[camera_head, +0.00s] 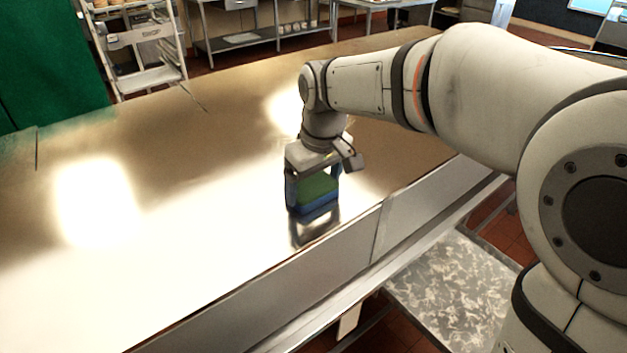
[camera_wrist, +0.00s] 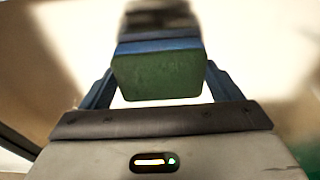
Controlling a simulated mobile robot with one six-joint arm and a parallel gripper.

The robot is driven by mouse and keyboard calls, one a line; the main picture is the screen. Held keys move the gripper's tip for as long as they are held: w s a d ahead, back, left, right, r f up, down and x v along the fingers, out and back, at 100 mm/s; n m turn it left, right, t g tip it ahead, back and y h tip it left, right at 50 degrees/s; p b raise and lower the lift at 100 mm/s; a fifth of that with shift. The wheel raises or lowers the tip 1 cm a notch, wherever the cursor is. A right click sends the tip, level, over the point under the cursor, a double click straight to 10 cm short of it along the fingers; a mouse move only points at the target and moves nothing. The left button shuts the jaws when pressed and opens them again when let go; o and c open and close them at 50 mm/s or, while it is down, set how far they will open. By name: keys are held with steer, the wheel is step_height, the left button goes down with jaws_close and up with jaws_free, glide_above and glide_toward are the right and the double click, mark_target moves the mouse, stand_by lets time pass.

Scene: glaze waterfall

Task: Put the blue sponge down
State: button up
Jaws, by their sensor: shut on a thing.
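The sponge is a block with a green face and a blue layer. In the head view the sponge (camera_head: 316,190) is between the fingers of my gripper (camera_head: 314,205), low over the shiny metal counter (camera_head: 150,270) near its front edge. In the wrist view the sponge (camera_wrist: 158,75) shows its green face, with its blue layer at the far side, and my gripper (camera_wrist: 157,85) has a finger on each side of it. My gripper is shut on the sponge. I cannot tell whether the sponge touches the counter.
The counter is bare around the gripper, with wide free room to the left. Its front edge runs close to the right of the sponge. A rack (camera_head: 145,45) and a metal shelf table (camera_head: 265,35) stand beyond the counter. A green panel (camera_head: 50,60) is at the far left.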

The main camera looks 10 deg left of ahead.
mark_target(320, 192)
steer(key=o, duration=0.9)
step_height(320, 192, up, 12)
steer(key=s+d, duration=0.1)
steer(key=s+d+f+m, duration=0.3)
steer(key=s+d+f, duration=0.1)
steer(key=d, duration=0.4)
steer(key=s+d+f+m+t+h, duration=0.1)
steer(key=s+d+f+m, duration=0.2)
steer(key=d+f, duration=0.3)
steer(key=s+d+f+m+t, duration=0.1)
steer(key=s+d+f+m, duration=0.2)
steer(key=d, duration=0.8)
steer(key=shift+s+d+f+m, duration=0.15)
steer(key=shift+s+f+m, duration=0.05)
steer(key=shift+s+f, duration=0.4)
steer(key=shift+s+d+f+m, duration=0.1)
steer(key=shift+s+f+m, duration=0.1)
steer(key=shift+s+f, duration=0.35)
steer(key=shift+s+r, duration=0.1)
